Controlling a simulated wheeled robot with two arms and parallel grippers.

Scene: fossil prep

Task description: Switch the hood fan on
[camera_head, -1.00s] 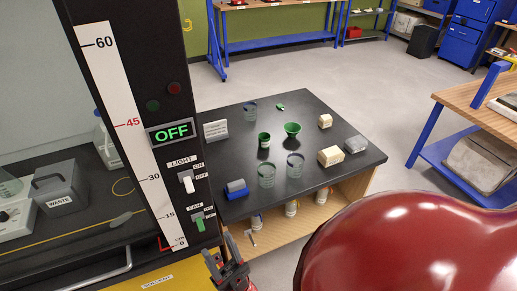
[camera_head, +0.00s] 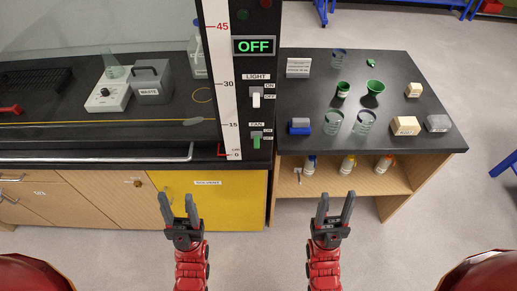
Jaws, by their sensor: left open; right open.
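The fan switch (camera_head: 256,140) is a small green rocker low on the black hood post, under a FAN label. Its green lever points down, toward the OFF mark. The display (camera_head: 254,45) above it reads OFF in green. The white light switch (camera_head: 256,98) sits between them. My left gripper (camera_head: 178,203) is open and empty in front of the yellow solvent cabinet, below and left of the fan switch. My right gripper (camera_head: 336,205) is open and empty in front of the side bench, below and right of the switch. Neither touches anything.
A sash scale (camera_head: 224,85) runs up the post's left edge. The hood's metal handle bar (camera_head: 90,158) spans the front left. The dark side bench (camera_head: 410,85) on the right holds cups, beakers and blocks. The yellow cabinet (camera_head: 225,205) is below the post.

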